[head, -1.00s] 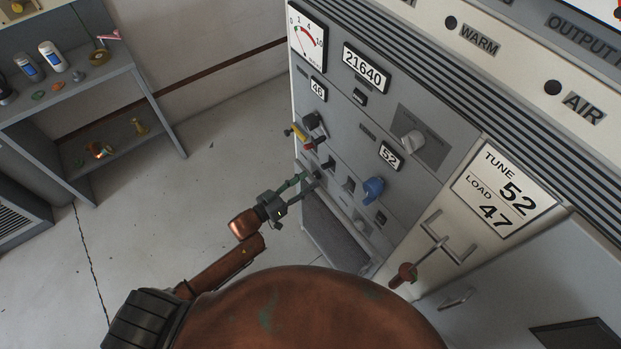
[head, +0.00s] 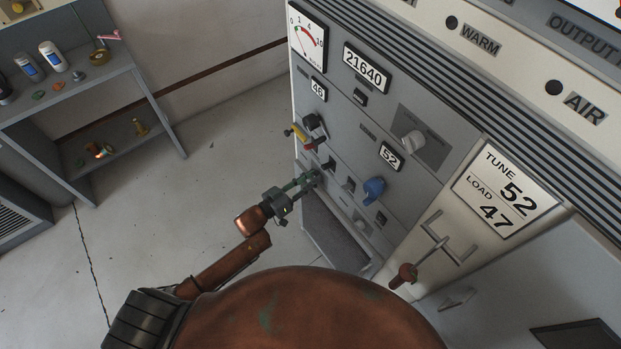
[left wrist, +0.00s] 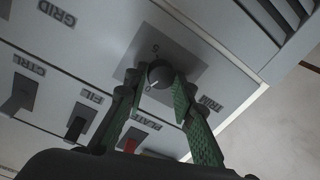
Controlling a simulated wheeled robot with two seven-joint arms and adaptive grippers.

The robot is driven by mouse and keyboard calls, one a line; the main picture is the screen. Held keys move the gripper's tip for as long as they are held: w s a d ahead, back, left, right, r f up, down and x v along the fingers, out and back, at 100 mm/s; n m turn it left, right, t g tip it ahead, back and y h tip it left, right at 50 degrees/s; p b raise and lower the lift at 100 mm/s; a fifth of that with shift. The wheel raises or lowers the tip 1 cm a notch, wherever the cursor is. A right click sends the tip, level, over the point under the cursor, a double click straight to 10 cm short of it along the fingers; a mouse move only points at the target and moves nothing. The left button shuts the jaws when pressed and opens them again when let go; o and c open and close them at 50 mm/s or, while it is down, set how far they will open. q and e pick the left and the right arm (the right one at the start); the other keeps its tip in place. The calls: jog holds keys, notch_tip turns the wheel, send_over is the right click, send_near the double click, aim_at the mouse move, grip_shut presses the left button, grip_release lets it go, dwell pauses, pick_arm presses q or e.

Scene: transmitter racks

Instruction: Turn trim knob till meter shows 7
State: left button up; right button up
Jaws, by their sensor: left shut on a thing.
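The trim knob (left wrist: 158,75) is a small dark round knob with a white mark, on a grey plate beside the upside-down TRIM label in the left wrist view. My left gripper (left wrist: 161,80) has its green fingers on both sides of the knob, shut on it. In the head view my left gripper (head: 311,180) reaches the low left part of the rack front and hides the knob. The meter (head: 307,42), white with a red arc, is at the rack's top left; its needle is too small to read surely. My right gripper is not in view.
A rod with a brown grip (head: 403,275) stands out at lower right. A shelf (head: 90,90) with small items stands left; the floor between is clear.

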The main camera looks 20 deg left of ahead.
pick_arm(q)
grip_shut()
jog(key=shift+m, duration=0.3)
jog(key=shift+m, duration=2.6)
jog(key=o, duration=1)
grip_release()
jog(key=v, duration=1.2)
jog(key=shift+f, duration=0.15)
